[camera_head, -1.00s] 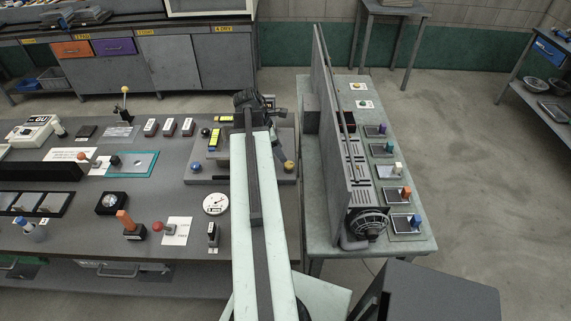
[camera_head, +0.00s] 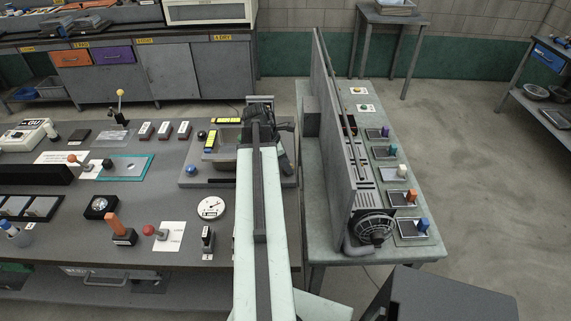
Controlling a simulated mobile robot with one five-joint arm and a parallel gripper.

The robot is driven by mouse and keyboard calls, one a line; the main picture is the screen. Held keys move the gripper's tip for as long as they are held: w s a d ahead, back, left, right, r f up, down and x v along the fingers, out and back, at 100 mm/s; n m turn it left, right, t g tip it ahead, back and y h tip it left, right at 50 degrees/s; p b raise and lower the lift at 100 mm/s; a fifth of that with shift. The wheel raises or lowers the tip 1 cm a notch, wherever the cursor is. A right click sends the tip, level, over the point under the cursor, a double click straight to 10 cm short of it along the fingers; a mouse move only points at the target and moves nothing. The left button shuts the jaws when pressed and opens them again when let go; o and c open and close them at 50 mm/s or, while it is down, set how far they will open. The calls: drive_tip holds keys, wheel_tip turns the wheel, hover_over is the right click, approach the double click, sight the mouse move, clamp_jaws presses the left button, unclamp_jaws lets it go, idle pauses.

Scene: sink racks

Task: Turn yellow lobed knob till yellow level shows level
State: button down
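A grey levelling plate (camera_head: 213,183) sits on the bench at the centre. Two yellow levels are on it: one (camera_head: 210,140) runs front to back, the other (camera_head: 228,121) lies crosswise at the back edge. Their bubbles are too small to read. A blue knob (camera_head: 193,169) is at the plate's front left corner and a dark knob (camera_head: 202,134) at its back left. The yellow lobed knob is not visible now; my arm covers the front right part of the plate. My gripper (camera_head: 262,104) is over the back right of the plate; its fingers are not clear.
A tall grey panel (camera_head: 333,140) stands close to the right of my arm, on a side table (camera_head: 408,250) with several coloured switches. A white dial (camera_head: 211,208), a black switch (camera_head: 208,238) and an orange lever (camera_head: 115,224) are on the bench left of my arm.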

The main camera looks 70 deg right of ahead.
drive_tip(key=m, duration=0.1)
drive_tip(key=m+y, duration=0.1)
drive_tip(key=shift+w+d+m, duration=0.15)
drive_tip(key=shift+d+m, duration=0.1)
drive_tip(key=shift+m, duration=0.15)
drive_tip(key=shift+m+g+y, duration=0.4)
drive_tip(key=shift+m, duration=0.6)
drive_tip(key=shift+a, duration=0.1)
drive_tip(key=c, duration=1)
unclamp_jaws()
drive_tip(key=p+v, duration=0.7)
drive_tip(key=shift+r, duration=0.4)
